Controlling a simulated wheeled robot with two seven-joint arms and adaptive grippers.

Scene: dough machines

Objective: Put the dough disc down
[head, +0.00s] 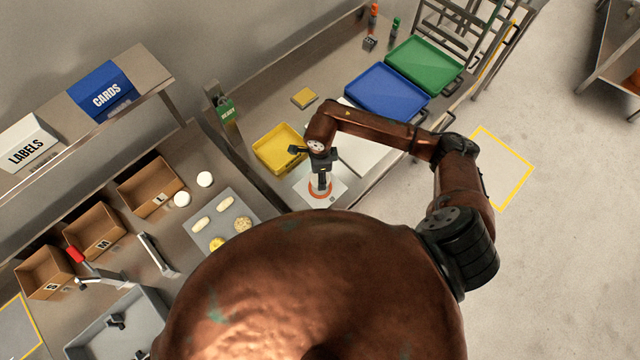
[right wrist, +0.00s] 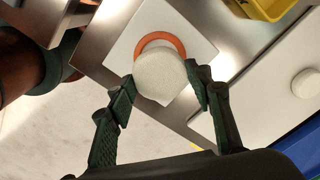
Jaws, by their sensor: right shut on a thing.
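My right gripper (head: 321,188) is over a white square mat (head: 336,200) with an orange ring (head: 320,195) printed on it. In the right wrist view, the fingers (right wrist: 160,92) are shut on a pale round dough disc (right wrist: 160,77), one at each side. The disc overlaps the lower part of the orange ring (right wrist: 178,43) in that view. I cannot tell whether it touches the mat (right wrist: 122,42) or hangs a little above it. My left gripper is not in view.
A white board (right wrist: 262,100) with another pale disc (right wrist: 306,83) lies beside the mat. A yellow tray (head: 279,148), a blue tray (head: 388,94) and a green tray (head: 424,64) stand behind. A grey tray (head: 232,207) with dough pieces is at left.

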